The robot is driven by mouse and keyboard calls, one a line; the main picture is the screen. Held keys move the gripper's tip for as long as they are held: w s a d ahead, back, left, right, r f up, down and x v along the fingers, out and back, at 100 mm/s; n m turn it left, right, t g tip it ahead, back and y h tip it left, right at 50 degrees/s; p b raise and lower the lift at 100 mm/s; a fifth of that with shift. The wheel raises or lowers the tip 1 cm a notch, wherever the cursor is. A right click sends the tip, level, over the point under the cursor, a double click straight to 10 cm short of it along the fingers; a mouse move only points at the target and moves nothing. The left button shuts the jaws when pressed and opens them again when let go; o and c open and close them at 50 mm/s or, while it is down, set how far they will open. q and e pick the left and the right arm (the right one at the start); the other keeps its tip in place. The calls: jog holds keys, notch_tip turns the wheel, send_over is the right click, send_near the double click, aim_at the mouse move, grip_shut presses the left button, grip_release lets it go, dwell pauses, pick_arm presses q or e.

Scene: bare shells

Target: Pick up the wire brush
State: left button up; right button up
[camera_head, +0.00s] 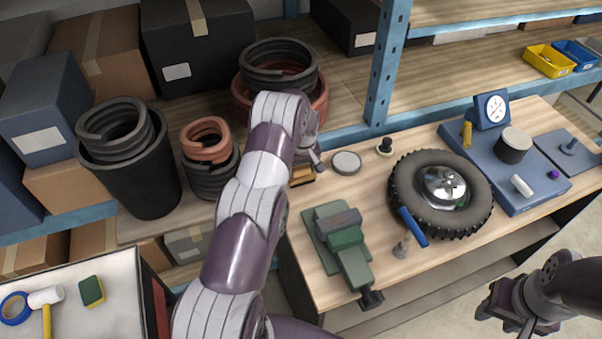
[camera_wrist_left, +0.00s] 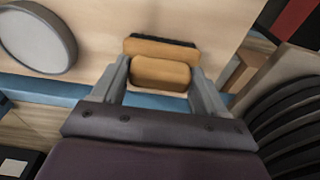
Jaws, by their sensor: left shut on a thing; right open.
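The wire brush (camera_wrist_left: 160,72) has a tan wooden body with a strip of dark bristles along one side. In the left wrist view it sits between the two fingers of my left gripper (camera_wrist_left: 165,85), which is shut on it. In the head view, part of the brush (camera_head: 301,176) shows just below my left gripper (camera_head: 312,160), at the back left of the workbench (camera_head: 310,197); the arm hides the rest. I cannot tell whether it touches the bench. My right gripper (camera_head: 510,312) is open and empty at the lower right, off the bench's front edge.
A round grey disc (camera_head: 346,162) lies right of the brush. A green vise (camera_head: 345,245) stands in front, and a tyre (camera_head: 440,192) lies further right. A blue shelf post (camera_head: 386,70) rises behind. Bins with coiled hoses (camera_head: 209,160) stand to the left.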

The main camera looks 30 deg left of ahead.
aim_at(302, 166)
pick_arm(q)
jog(key=shift+r+b, duration=0.45)
jog(key=shift+b, duration=0.15)
notch_tip(302, 166, up, 3)
jog(key=shift+w+f+b, duration=0.15)
jog(key=shift+b, duration=0.9)
jog(key=w+d+r, duration=0.3)
jog(key=d+r, duration=0.4)
jog(key=d, duration=0.4)
jog(key=shift+w+r, duration=0.2)
jog(key=shift+w, duration=0.1)
